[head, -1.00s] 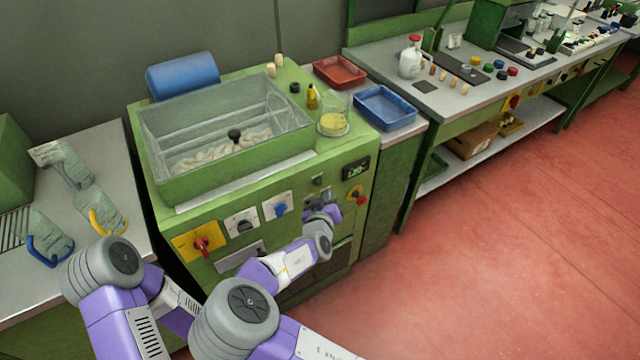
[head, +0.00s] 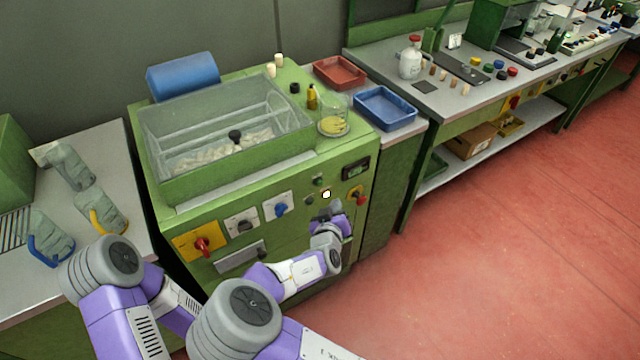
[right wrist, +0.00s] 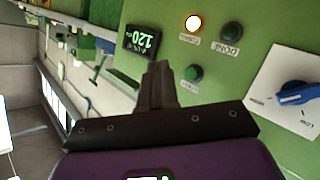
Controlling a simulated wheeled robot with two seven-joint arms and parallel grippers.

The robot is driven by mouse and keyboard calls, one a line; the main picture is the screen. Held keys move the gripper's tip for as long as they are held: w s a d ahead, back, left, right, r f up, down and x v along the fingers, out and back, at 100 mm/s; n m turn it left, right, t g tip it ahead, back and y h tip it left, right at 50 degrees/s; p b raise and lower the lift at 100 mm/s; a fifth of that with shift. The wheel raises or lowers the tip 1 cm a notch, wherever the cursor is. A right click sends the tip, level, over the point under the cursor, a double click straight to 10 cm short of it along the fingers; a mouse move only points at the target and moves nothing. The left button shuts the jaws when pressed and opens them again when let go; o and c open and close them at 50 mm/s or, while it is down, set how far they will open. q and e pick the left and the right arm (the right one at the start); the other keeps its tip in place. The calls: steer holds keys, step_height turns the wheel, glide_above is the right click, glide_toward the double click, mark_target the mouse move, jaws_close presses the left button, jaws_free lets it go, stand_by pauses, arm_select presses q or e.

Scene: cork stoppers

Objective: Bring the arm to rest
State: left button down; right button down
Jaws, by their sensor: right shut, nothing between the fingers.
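My right gripper (head: 326,214) is in front of the green machine (head: 190,190), a little below its small buttons and lamp. In the right wrist view its fingers (right wrist: 158,82) are together with nothing between them, and they look apart from the panel. A lit white lamp (head: 326,194) shows on the panel; it also shows in the right wrist view (right wrist: 193,22). My left gripper is not in view.
The panel also carries a blue knob (head: 281,209), a red knob on a yellow plate (head: 202,244) and a red button (head: 361,200). A blue tray (head: 386,108) and a red tray (head: 340,72) stand to the right. The red floor (head: 500,260) at right is open.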

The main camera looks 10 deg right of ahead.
steer(key=s+d+f+m+g+y+p, duration=0.1)
steer(key=s+d+f+g, duration=0.25)
steer(key=s+f, duration=0.5)
steer(key=s+d+f+m+g+y, duration=0.15)
steer(key=s+f+g, duration=0.4)
steer(key=f, duration=0.65)
steer(key=s+a+f+g+y, duration=0.3)
steer(key=s+a+f, duration=0.1)
steer(key=s, duration=0.5)
steer(key=s+a+r+y+p, duration=0.1)
steer(key=s+a+r+y, duration=0.2)
steer(key=a, duration=0.4)
steer(key=shift+m+g+y, duration=0.4)
steer(key=shift+m+y, duration=0.05)
steer(key=shift+y, duration=0.3)
steer(key=shift+s+d+r, duration=0.1)
stand_by(3.5)
